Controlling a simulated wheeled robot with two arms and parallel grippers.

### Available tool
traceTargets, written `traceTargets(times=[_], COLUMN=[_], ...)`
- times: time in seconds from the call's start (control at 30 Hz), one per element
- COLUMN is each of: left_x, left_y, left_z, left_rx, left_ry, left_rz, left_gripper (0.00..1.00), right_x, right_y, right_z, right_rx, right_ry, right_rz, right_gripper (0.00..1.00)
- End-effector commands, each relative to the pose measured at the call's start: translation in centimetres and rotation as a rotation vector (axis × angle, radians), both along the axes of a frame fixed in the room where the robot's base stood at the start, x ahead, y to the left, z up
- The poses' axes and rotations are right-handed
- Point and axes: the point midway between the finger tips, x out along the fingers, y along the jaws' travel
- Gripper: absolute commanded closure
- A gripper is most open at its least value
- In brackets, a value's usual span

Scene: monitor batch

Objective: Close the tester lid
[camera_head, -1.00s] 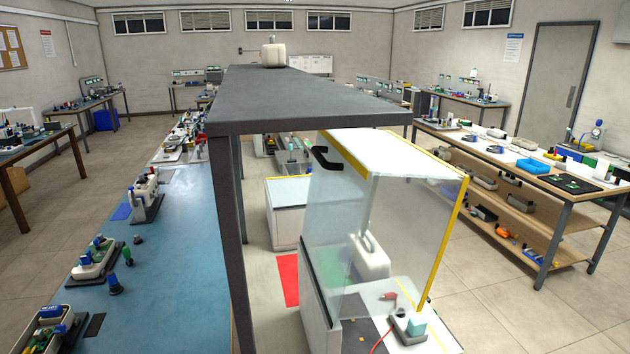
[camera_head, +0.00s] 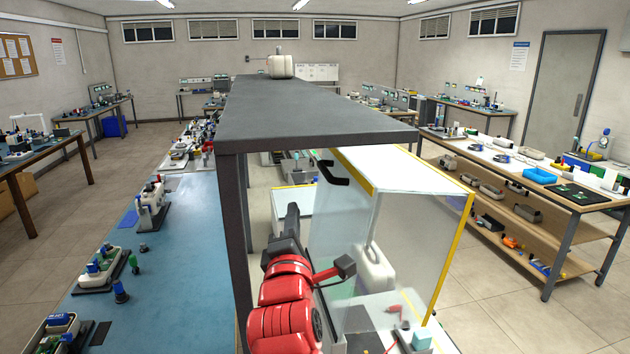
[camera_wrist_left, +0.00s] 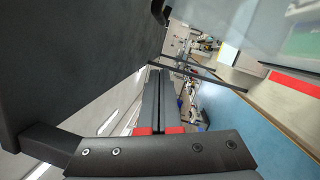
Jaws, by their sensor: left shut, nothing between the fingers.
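The tester's clear lid (camera_head: 385,225) with yellow edges and a white top panel stands raised over the tester's base in the head view. Its black handle (camera_head: 332,174) is at the upper left of the lid. A dark part at the top edge of the left wrist view (camera_wrist_left: 158,12) looks like this handle. My left gripper (camera_head: 293,210) points up at the left of the lid, below the handle and apart from it. Its fingers (camera_wrist_left: 160,80) are shut and empty in the left wrist view. My right gripper is not in view.
A dark shelf (camera_head: 310,125) on dark posts (camera_head: 236,250) stands close left of my left arm and above it. A white container and a small cyan block (camera_head: 421,337) sit inside the tester. A long blue bench (camera_head: 185,270) with devices runs at left.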

Motion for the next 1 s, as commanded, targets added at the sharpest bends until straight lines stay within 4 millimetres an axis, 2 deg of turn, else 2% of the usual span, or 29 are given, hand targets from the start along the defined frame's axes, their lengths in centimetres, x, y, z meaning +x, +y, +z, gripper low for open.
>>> traceTargets(times=[0.13, 0.27, 0.77, 0.83, 1.0], left_x=[-0.2, 0.7, 10.0, 10.0, 10.4], left_y=[-0.2, -0.1, 0.3, -1.2, -2.8], left_z=[-0.3, -0.2, 0.9, 1.8, 2.3], left_rx=[-0.101, -0.111, -0.104, -0.105, -0.106], left_ry=[0.054, 0.063, 0.064, 0.061, 0.058], left_rz=[-0.033, -0.033, -0.032, -0.038, -0.036], left_gripper=[1.00, 1.00, 1.00, 1.00, 1.00], right_x=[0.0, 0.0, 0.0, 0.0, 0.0], right_y=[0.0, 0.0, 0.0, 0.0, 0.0], right_z=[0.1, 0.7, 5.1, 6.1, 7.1], right_rx=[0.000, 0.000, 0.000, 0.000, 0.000], right_ry=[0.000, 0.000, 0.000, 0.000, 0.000], right_rz=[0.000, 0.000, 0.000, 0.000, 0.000], right_gripper=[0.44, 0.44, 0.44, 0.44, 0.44])
